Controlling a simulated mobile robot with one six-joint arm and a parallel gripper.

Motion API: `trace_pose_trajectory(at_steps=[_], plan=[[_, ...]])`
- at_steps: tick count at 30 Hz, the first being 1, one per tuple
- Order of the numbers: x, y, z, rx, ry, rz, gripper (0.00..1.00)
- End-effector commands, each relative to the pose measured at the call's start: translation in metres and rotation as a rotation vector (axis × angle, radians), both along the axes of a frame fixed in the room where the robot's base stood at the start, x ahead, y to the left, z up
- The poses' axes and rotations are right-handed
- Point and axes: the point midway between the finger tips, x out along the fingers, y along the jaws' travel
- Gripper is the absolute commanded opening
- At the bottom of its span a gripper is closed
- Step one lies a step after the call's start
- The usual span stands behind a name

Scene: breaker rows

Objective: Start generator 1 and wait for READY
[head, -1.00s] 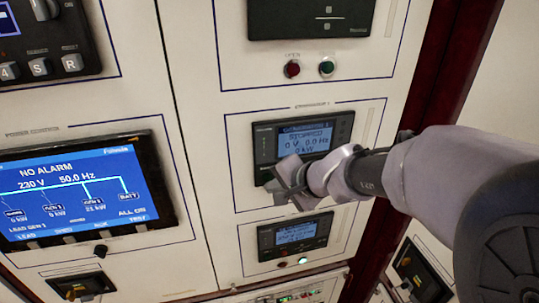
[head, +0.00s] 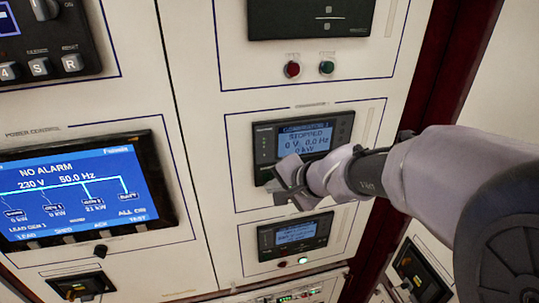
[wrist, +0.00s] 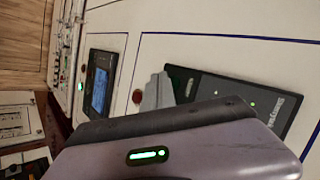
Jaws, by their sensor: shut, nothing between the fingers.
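The generator 1 controller (head: 262,138) is a dark panel in the middle of the right cabinet in the head view. Its screen (head: 318,138) reads STOPPED, 0 V, 0.0 Hz and 0 kW. My gripper (head: 286,178) is shut and empty, in front of the controller's lower part, and hides its lower edge and any buttons there. I cannot tell whether the fingertips touch the panel. In the wrist view, the grey fingers (wrist: 158,94) show beside a dark panel (wrist: 235,95) with a small green light.
A red button (head: 292,69) and a green button (head: 327,68) sit above the controller. A similar controller (head: 265,240) is below. The large blue screen (head: 80,190) at left reads NO ALARM, 230 V, 50.0 Hz. My arm covers the right side.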

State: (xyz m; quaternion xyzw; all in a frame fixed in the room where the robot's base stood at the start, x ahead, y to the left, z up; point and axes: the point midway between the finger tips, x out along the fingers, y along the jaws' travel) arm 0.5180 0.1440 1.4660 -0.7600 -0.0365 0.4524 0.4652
Motion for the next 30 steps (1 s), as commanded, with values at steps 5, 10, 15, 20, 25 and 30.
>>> trace_pose_trajectory(at_steps=[5, 10, 15, 20, 25, 30], plan=[[0.0, 0.0, 0.0, 0.0, 0.0, 0.0, 0.0], [0.002, 0.001, -0.001, 0.0, 0.0, 0.0, 0.0], [0.008, 0.002, -0.001, -0.001, 0.0, 0.001, 0.0], [0.008, 0.002, 0.0, 0.0, 0.0, 0.0, 0.0], [0.008, 0.002, 0.0, 0.0, 0.0, 0.0, 0.0], [0.01, 0.003, 0.0, 0.0, 0.0, 0.0, 0.0]])
